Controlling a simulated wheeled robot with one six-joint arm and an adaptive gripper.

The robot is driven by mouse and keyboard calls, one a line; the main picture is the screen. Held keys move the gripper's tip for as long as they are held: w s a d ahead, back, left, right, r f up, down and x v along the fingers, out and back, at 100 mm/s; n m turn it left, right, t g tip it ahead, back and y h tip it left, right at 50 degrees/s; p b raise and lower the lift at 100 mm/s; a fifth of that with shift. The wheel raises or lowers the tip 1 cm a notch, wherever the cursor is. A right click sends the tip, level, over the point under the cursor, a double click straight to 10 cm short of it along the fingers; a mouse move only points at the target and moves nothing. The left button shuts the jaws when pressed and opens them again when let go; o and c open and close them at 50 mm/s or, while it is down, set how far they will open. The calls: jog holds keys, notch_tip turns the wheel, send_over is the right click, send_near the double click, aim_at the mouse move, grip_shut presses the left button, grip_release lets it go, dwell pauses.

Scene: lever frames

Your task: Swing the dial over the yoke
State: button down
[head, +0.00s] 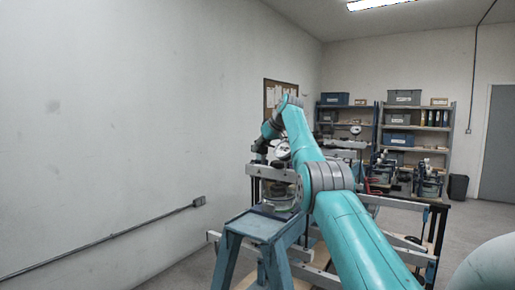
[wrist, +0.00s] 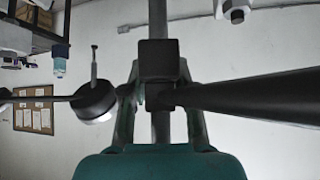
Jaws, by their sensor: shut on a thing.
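The dial (head: 283,149) is a round white-faced gauge on the nearest lever frame in the head view. In the wrist view the dial (wrist: 97,100) shows edge-on as a dark drum with a thin stem, left of my fingers. A dark bar (wrist: 245,98) runs across that view to a dark block on an upright post (wrist: 158,20). My gripper (wrist: 160,95) is shut on the dark bar near this block. In the head view my gripper is small and partly hidden near the dial. I cannot clearly tell the yoke in either view.
A pale lever beam (head: 268,173) crosses the near frame, above a blue stand (head: 262,228). A bench with more lever frames (head: 428,182) is to the right. Shelves (head: 400,125) stand at the back. The left wall (head: 120,130) is bare apart from a conduit.

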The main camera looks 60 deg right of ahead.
jog(key=c, duration=1)
grip_release()
jog(key=shift+o, duration=0.2)
jog(key=v, duration=1.2)
